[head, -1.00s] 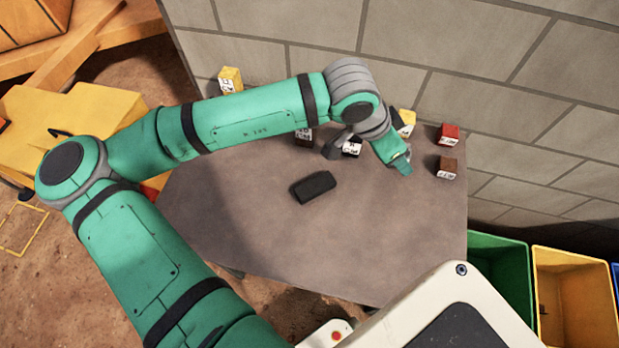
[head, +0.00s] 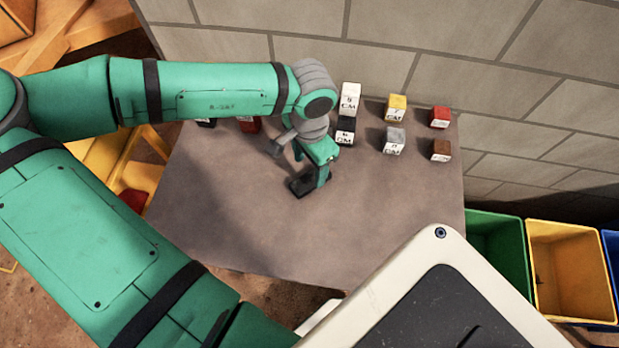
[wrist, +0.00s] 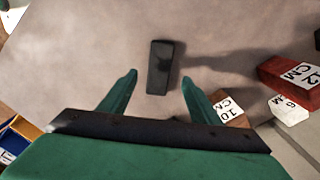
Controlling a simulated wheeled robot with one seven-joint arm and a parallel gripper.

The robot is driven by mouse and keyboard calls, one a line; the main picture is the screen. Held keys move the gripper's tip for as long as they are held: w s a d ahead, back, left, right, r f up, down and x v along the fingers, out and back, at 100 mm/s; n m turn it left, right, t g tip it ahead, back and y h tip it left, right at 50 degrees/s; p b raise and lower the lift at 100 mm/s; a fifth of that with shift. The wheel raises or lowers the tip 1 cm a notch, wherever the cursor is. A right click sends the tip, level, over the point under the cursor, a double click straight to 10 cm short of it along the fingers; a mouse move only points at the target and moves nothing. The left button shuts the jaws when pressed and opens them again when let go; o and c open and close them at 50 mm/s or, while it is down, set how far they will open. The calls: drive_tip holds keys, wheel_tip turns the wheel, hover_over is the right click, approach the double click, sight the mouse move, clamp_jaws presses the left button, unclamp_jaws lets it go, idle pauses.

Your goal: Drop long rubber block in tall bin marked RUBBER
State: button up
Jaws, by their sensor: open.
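The long rubber block, black and rounded, lies on the grey table. In the head view the block (head: 303,186) is partly hidden by my gripper (head: 311,176), which hangs above it. In the wrist view the block (wrist: 160,67) lies just beyond and between the two green fingertips of my gripper (wrist: 158,77), apart from both fingers. The gripper is open and empty. No RUBBER marking can be read in either view, so I cannot tell which bin bears it.
The table (head: 230,235) is clear at the front. Marked cubes, among them a yellow cube (head: 396,106) and a brown cube (head: 441,150), stand along its back by the block wall. A green bin (head: 497,245), a yellow bin (head: 570,270) and a blue bin (head: 610,255) stand at right.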

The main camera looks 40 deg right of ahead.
sight(311, 178)
wheel_tip(311, 178, down, 4)
drive_tip(key=shift+s+d+f, duration=0.1)
drive_tip(key=shift+d+f, duration=0.05)
drive_tip(key=shift+f, duration=0.55)
drive_tip(key=c, duration=1.4)
drive_tip(key=shift+o, duration=0.2)
drive_tip(key=shift+r, duration=0.15)
